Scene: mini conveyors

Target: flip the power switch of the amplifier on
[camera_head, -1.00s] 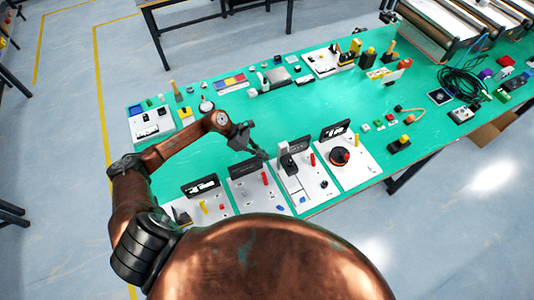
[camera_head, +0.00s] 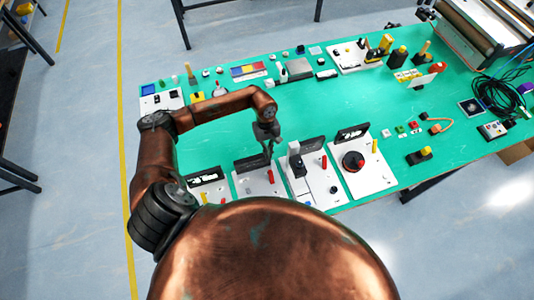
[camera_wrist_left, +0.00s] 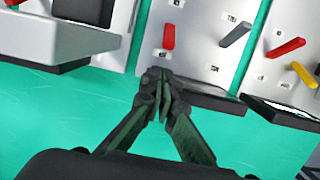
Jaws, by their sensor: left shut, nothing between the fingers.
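I cannot tell for sure which device is the amplifier or which lever is its power switch. A row of white panels with black upright plates stands along the table's near edge. One white panel (camera_head: 246,187) carries a red lever (camera_head: 271,176). In the left wrist view a white panel (camera_wrist_left: 193,25) carries a red lever (camera_wrist_left: 168,37) and a grey lever (camera_wrist_left: 235,35). My left gripper (camera_head: 269,147) is shut and empty, pointing down at the panel's black plate (camera_head: 250,162). In the left wrist view its fingertips (camera_wrist_left: 160,76) overlap the panel's edge; contact is unclear. My right gripper is out of view.
A panel with a red-and-black round knob (camera_head: 352,161) stands to the right, beside a panel with a black block (camera_head: 298,166). Black cables (camera_head: 497,95) lie at the far right. The green table (camera_head: 330,105) has bare room behind the panels.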

